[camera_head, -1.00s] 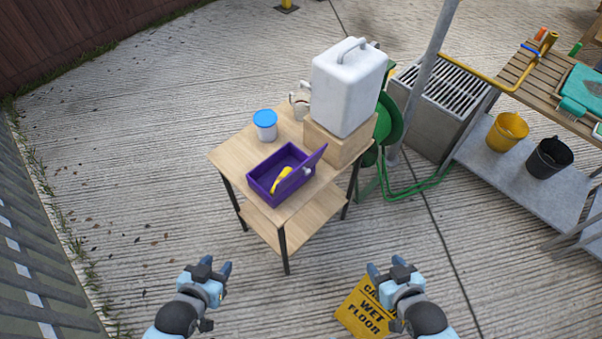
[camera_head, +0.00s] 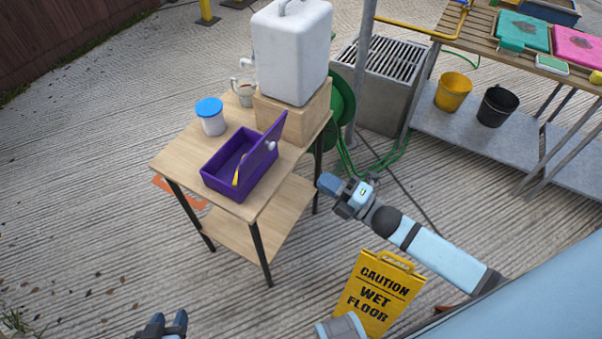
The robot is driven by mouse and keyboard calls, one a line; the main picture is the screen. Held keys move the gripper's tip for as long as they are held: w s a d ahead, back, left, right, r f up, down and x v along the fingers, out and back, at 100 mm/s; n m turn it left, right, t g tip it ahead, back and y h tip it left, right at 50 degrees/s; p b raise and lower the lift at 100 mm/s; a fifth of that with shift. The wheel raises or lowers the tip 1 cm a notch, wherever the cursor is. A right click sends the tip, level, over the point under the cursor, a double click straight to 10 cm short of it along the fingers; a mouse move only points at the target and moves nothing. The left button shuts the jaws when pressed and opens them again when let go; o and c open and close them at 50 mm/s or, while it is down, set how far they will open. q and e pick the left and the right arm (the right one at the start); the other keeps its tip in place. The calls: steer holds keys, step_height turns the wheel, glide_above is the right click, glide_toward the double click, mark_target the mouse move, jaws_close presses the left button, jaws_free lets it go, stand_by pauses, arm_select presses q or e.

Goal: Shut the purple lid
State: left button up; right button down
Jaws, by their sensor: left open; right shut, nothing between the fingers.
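A purple box (camera_head: 216,181) stands on the small wooden table, with something yellow (camera_head: 237,177) partly seen inside. Its purple lid (camera_head: 262,151) stands up, tilted open along the box's right side, with a pale round knob (camera_head: 271,146) on its outer face. My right gripper (camera_head: 328,186) is shut and empty, to the right of the table and apart from the lid, lower right of it in the picture. My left gripper (camera_head: 167,325) is at the bottom edge, partly cut off, open and empty, well away from the box.
A white jar with a blue cap (camera_head: 211,118), a mug (camera_head: 243,92) and a white water container (camera_head: 291,50) on a wooden block (camera_head: 289,120) share the table (camera_head: 170,158). A yellow wet-floor sign (camera_head: 376,293) stands below my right arm. A bench with buckets is at right.

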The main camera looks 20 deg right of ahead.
mark_target(273, 147)
steer(key=x, duration=1.1)
steer(key=shift+w, duration=0.2)
steer(key=shift+p+x, duration=0.3)
steer(key=shift+x, duration=0.5)
arm_select(q)
steer(key=shift+s+a+f, duration=0.1)
steer(key=shift+a+f, duration=0.1)
steer(key=shift+a, duration=0.05)
steer(key=shift+d+r, duration=0.15)
